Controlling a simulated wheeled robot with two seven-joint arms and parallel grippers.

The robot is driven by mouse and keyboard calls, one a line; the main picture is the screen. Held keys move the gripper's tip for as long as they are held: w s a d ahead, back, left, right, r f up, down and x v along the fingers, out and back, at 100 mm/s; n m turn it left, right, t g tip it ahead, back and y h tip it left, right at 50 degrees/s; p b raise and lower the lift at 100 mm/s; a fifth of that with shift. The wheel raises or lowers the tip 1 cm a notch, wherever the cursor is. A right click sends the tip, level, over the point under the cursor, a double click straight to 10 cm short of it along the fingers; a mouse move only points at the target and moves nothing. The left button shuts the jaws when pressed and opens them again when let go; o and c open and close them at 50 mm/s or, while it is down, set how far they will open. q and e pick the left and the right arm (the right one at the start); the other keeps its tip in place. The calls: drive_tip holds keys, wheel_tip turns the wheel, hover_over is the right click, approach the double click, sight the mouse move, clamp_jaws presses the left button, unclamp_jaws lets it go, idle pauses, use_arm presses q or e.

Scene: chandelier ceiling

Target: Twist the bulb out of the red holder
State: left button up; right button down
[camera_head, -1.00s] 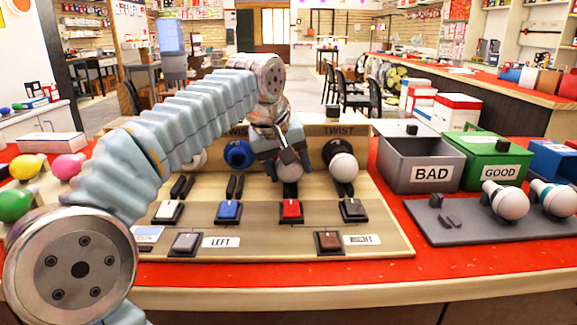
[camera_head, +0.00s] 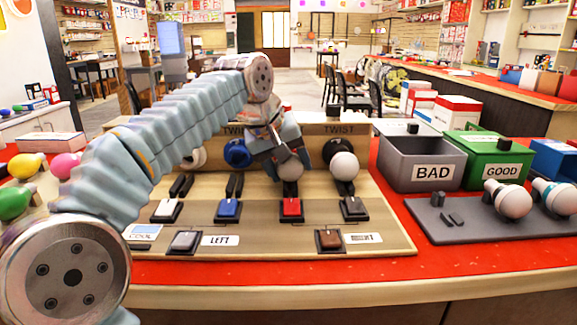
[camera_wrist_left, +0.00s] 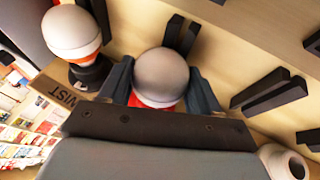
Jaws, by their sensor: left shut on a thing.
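My left gripper (camera_head: 277,160) reaches in from the left over the wooden test board (camera_head: 240,245). It is shut on a white round bulb (camera_head: 290,170) at the red holder, above the red switch (camera_head: 291,208). In the left wrist view the bulb (camera_wrist_left: 161,77) sits between my two dark fingers, with a strip of the red holder (camera_wrist_left: 135,101) showing behind it. The rest of the holder is hidden by the gripper, so I cannot tell how far the bulb sits in it. My right gripper is not in view.
A white bulb in a black holder (camera_head: 342,160) stands close on the right; a blue holder (camera_head: 238,153) is on the left. A grey BAD bin (camera_head: 425,163), green GOOD bin (camera_head: 497,157) and grey tray (camera_head: 450,228) with bulbs stand at right. Coloured bulbs lie far left.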

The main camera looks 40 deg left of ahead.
sight(289, 172)
use_arm(q)
drive_tip(key=shift+a+f+t+h+b, duration=0.1)
drive_tip(key=shift+t+h+b, duration=0.2)
drive_tip(key=shift+b, duration=0.2)
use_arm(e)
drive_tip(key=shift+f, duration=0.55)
use_arm(q)
drive_tip(key=shift+s, duration=0.15)
idle(0.3)
drive_tip(key=shift+s+d+b, duration=0.45)
drive_tip(key=shift+s+d, duration=0.75)
drive_tip(key=shift+s, duration=0.1)
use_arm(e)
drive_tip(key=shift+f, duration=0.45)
